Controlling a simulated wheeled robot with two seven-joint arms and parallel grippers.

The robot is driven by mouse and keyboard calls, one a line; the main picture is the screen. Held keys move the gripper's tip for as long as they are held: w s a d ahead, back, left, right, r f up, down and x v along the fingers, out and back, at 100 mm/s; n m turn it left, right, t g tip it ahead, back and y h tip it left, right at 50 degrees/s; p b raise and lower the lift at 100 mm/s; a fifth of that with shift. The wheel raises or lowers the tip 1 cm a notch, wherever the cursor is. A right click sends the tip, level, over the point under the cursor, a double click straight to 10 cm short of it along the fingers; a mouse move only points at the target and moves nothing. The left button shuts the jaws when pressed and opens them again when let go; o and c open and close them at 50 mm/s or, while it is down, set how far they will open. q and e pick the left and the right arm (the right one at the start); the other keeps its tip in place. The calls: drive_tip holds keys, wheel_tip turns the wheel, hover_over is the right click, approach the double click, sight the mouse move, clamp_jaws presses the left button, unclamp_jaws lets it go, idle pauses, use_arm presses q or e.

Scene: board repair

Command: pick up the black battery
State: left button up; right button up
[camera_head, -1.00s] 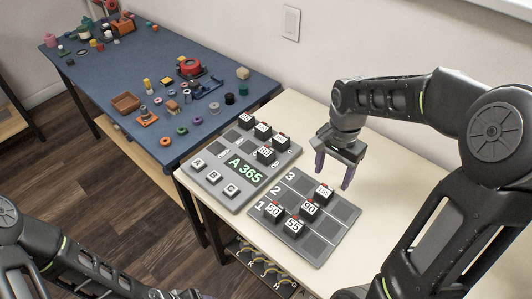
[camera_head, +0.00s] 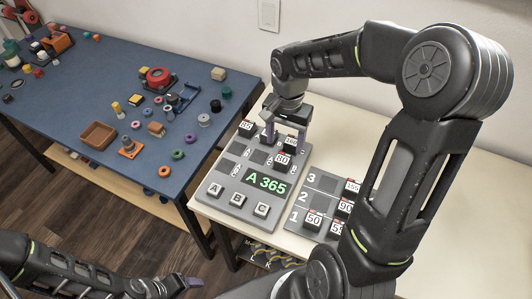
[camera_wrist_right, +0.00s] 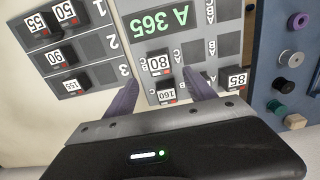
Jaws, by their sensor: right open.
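Several black batteries with white number labels sit on the grey A 365 board (camera_head: 215,172). One labelled 80 (camera_head: 283,160) also shows in the right wrist view (camera_wrist_right: 158,66), beside one labelled 160 (camera_wrist_right: 168,95). One labelled 85 (camera_head: 247,128) is at the board's far left corner. My right gripper (camera_head: 284,136) is open over the far part of the board. In the right wrist view its purple fingers (camera_wrist_right: 160,80) appear on either side of the 80 and 160 batteries; I see no contact. My left gripper (camera_head: 178,284) is low at the bottom, its jaws unclear.
A second grey tray, numbered 1 to 3 (camera_head: 325,183), holds more batteries, such as 50 (camera_head: 313,220), partly hidden by my right arm. A blue table (camera_head: 75,120) on the left carries an orange-brown bin (camera_head: 98,136) and many small parts. Keys A, B and C front the board.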

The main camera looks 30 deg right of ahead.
sight(283, 157)
drive_tip(key=shift+s+d, duration=0.1)
drive_tip(key=shift+f, duration=1.3)
drive_tip(key=shift+f+p, duration=0.65)
drive_tip(key=shift+f, duration=1.95)
drive_tip(key=shift+a, duration=0.2)
clamp_jaws()
